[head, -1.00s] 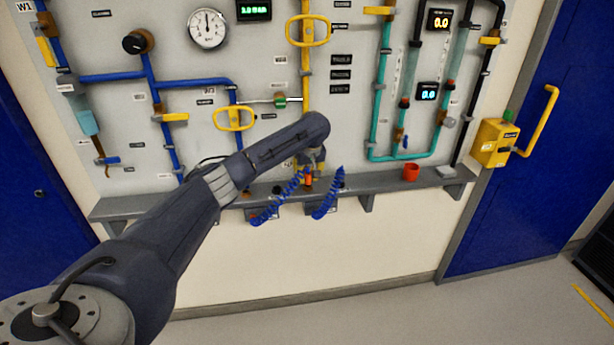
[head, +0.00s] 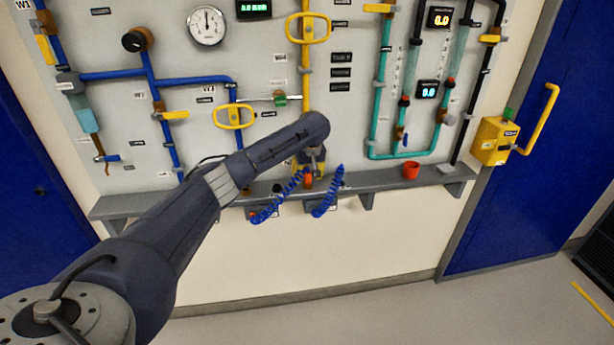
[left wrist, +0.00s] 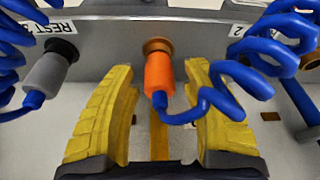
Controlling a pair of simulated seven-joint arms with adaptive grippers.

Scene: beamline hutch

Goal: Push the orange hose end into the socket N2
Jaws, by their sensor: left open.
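The orange hose end (left wrist: 159,76) sits between my left gripper's yellow fingers in the left wrist view, with a gap on each side. Its far end meets a brass-coloured ring (left wrist: 157,46) in a grey face; how deep it sits I cannot tell. A blue coiled hose (left wrist: 222,98) runs from its near end. My left gripper (left wrist: 160,105) is open around it. In the head view the orange hose end (head: 308,181) shows small at the shelf, below my left gripper (head: 309,167). I cannot read a label N2. My right gripper is not in view.
A grey hose end (left wrist: 51,75) sits left of my fingers, by a label reading REST. Blue coils hang close on both sides. The grey shelf (head: 385,181) carries a red cup (head: 411,170). The pipe panel (head: 205,130) rises behind it.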

